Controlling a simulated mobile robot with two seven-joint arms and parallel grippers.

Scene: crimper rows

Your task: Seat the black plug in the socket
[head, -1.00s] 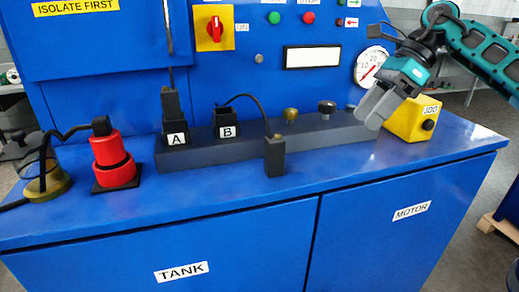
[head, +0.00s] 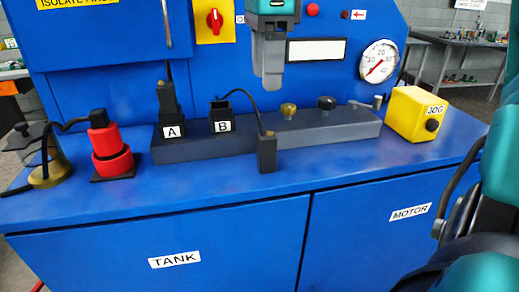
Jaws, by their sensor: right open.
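A black plug (head: 267,154) stands upright on the blue bench top, in front of the dark grey rail. A thin black cable rises from its top and arcs left to behind socket B. Socket B (head: 222,119) is a black open-topped box on the rail with a white "B" label; no plug shows in it. Socket A (head: 171,131) is to its left, with another black plug (head: 167,97) upright in it. My right gripper (head: 268,82) is open and empty, pointing down above the black plug, clearly apart from it. My left gripper is out of view.
The rail also carries a brass knob (head: 289,111) and a black knob (head: 326,103). A red stepped cylinder (head: 111,157) and a brass-based glass cup (head: 45,176) stand at the left. A yellow JOG box (head: 417,113) is at the right. The bench front is clear.

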